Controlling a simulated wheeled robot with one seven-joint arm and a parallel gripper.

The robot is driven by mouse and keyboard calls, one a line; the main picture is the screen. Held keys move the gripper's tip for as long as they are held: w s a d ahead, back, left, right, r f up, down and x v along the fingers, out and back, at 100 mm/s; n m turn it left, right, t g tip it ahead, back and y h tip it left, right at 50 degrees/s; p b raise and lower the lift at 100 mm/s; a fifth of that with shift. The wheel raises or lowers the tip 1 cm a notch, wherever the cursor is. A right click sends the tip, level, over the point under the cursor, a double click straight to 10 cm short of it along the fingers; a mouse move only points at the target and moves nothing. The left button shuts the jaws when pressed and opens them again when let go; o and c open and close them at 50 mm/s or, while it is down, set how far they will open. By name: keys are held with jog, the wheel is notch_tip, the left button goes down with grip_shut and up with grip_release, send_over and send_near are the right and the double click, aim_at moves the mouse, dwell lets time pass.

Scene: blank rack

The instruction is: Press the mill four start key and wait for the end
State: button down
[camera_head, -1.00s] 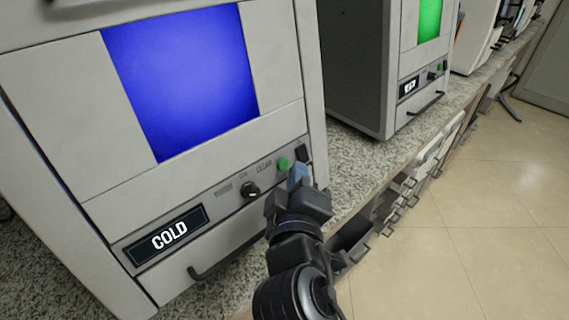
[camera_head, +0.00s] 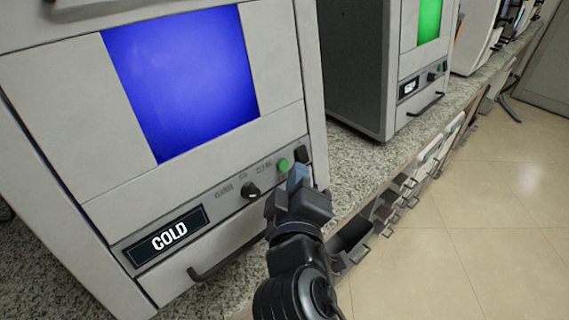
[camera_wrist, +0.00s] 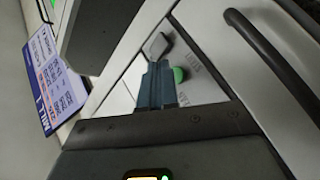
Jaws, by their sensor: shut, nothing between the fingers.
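A pale machine (camera_head: 60,130) with a blue-lit window fills the left of the head view; its display (camera_head: 168,238) reads COLD. Its front strip carries a black knob (camera_head: 250,190), a green round key (camera_head: 284,164) and a dark key (camera_head: 303,153) at the right end. In the wrist view the green key (camera_wrist: 180,75) and the dark key (camera_wrist: 157,45) show just beyond the fingers. My gripper (camera_head: 298,178) is shut and empty, its blue-grey fingertips close below these keys. I cannot tell whether they touch the panel.
A second machine (camera_head: 362,70) with a green-lit window stands farther along the speckled counter (camera_head: 355,165). A bar handle (camera_head: 225,258) sits below the near panel. A printed sign (camera_wrist: 55,80) shows at the left of the wrist view. The tiled floor (camera_head: 480,220) at right is clear.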

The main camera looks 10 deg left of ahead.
jog(key=shift+w+a, duration=0.1)
jog(key=shift+a, duration=0.05)
dwell(0.7)
jog(key=shift+w+a, duration=0.2)
